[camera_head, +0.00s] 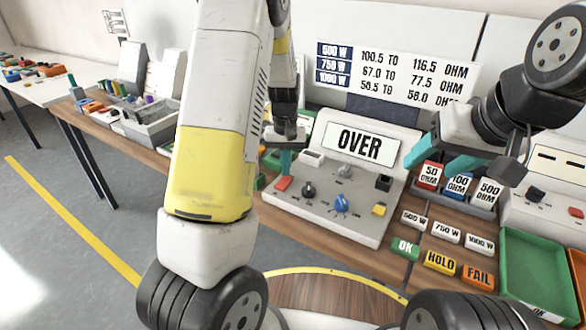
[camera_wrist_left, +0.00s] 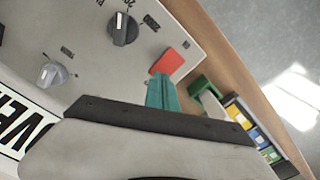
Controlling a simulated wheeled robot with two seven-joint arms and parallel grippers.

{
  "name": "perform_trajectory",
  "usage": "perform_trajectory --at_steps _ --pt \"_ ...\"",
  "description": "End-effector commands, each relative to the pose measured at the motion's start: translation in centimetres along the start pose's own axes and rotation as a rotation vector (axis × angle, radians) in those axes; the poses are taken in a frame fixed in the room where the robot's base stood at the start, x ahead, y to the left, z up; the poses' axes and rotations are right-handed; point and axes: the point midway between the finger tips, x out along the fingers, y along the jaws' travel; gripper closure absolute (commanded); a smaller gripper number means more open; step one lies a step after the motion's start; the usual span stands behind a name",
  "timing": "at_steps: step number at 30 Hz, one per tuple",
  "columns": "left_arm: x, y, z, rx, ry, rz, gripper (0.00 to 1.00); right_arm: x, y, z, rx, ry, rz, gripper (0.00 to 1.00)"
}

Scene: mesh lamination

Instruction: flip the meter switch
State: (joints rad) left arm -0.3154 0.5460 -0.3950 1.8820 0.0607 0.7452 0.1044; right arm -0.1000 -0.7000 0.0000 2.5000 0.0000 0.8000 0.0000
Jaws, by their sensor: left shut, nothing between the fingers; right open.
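The grey meter (camera_head: 330,219) stands on the wooden bench, its display (camera_head: 361,144) reading OVER. A red switch (camera_head: 283,184) is at its left front; it also shows in the left wrist view (camera_wrist_left: 168,61). A black knob (camera_head: 308,189), a blue knob (camera_head: 341,203), a grey knob (camera_head: 345,171) and a yellow button (camera_head: 379,209) are on the panel. My left gripper (camera_head: 285,162) is shut and empty, its teal fingertips (camera_wrist_left: 163,88) right beside the red switch; contact cannot be told. My right gripper (camera_head: 444,157) is open and empty above the labelled ohm blocks.
Red 50, blue 100 and grey 500 ohm blocks (camera_head: 458,185) stand in a holder right of the meter. Wattage labels, OK, HOLD (camera_head: 440,262) and FAIL tags lie in front. A green tray (camera_head: 540,268) is at the right. A grey bin (camera_head: 150,125) is at the left.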

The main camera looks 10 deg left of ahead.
Motion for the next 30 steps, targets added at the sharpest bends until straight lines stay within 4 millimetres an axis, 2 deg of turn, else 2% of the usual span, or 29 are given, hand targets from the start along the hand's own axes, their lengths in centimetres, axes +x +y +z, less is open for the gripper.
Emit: perform_trajectory --at_steps 30 --pt "1.6 0.0 0.0 0.000 -0.002 0.000 1.00 0.0 0.0 0.0 0.000 0.000 0.000 0.41"
